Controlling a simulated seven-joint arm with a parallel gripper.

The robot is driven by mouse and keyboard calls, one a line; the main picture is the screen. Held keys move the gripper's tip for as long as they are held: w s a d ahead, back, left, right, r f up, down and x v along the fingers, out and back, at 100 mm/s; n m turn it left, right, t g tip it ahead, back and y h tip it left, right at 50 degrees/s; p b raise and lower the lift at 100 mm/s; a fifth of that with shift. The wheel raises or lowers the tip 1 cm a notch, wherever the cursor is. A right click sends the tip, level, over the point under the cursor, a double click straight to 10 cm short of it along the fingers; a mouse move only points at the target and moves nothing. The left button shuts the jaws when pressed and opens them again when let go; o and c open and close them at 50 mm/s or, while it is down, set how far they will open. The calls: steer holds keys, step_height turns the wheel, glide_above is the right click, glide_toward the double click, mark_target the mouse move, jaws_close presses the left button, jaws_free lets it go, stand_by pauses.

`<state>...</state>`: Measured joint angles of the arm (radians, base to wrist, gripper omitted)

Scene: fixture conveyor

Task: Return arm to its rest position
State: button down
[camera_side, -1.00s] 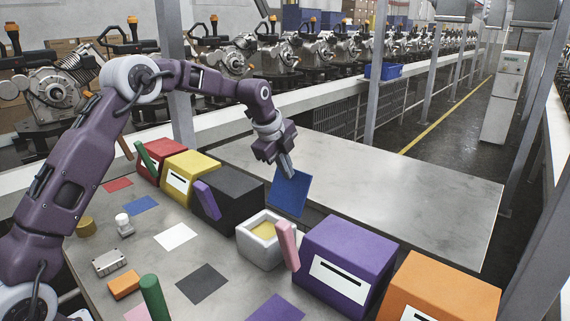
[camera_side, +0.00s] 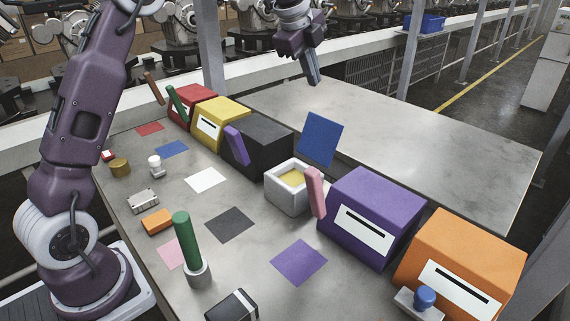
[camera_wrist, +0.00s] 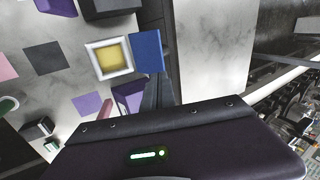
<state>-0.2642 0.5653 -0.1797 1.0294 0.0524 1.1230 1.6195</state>
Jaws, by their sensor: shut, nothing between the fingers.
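My gripper (camera_side: 312,68) is high above the table near the top of the side view. Its fingers are together, with nothing between them. It is clear of the boxes and of the upright blue panel (camera_side: 321,139) below it. In the wrist view the blue panel (camera_wrist: 148,52) stands beside a white square container with a yellow inside (camera_wrist: 110,58). Part of my wrist housing covers the lower half of the wrist view.
A row of boxes stands along the table: red (camera_side: 193,99), yellow (camera_side: 221,109), black (camera_side: 263,138), purple (camera_side: 371,202) and orange (camera_side: 470,246). Coloured flat squares and small items lie in front. The grey surface (camera_side: 430,135) behind the row is bare.

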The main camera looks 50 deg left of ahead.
steer(key=s+d+r+n, duration=0.3)
steer(key=s+n, duration=0.1)
steer(key=s, duration=0.6)
steer(key=s+d+r+n, duration=0.2)
steer(key=s+d+n, duration=0.15)
steer(key=s, duration=0.55)
steer(key=s+f+n, duration=0.4)
steer(key=s+n, duration=0.1)
steer(key=s, duration=0.5)
steer(key=s+d+f+n, duration=0.1)
steer(key=s+f+n, duration=0.3)
steer(key=s, duration=0.6)
steer(key=shift+s+d+f+n+t, duration=0.3)
steer(key=shift+s+f+n, duration=0.1)
steer(key=shift+f, duration=0.15)
